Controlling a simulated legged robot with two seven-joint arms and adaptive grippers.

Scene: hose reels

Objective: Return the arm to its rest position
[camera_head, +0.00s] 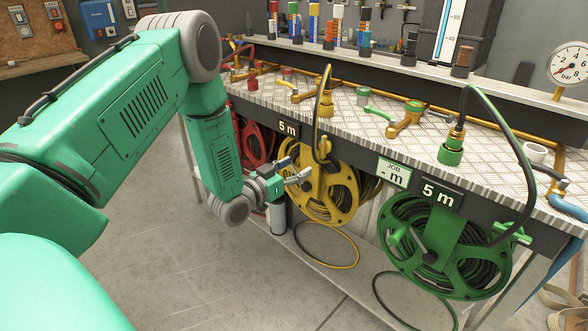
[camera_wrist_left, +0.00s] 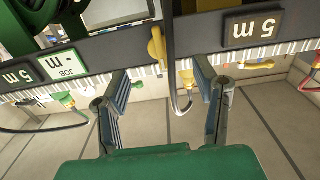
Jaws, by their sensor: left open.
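My left arm comes in from the left in the head view, bent down at the elbow. Its gripper (camera_head: 296,178) is in front of the bench, just left of the yellow hose reel (camera_head: 345,190). In the left wrist view the left gripper (camera_wrist_left: 165,95) has its two fingers spread apart with nothing held between them. The wrist view looks upside down at the bench front and its labels. I cannot tell whether the fingers touch the yellow reel. My right gripper does not show.
A red reel (camera_head: 252,140) and a green reel (camera_head: 440,245) also hang under the metal-topped bench (camera_head: 375,137). Hoses rise to fittings on top and loop near the floor. A pressure gauge (camera_head: 570,65) stands at the right. Open floor (camera_head: 190,270) lies at the lower left.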

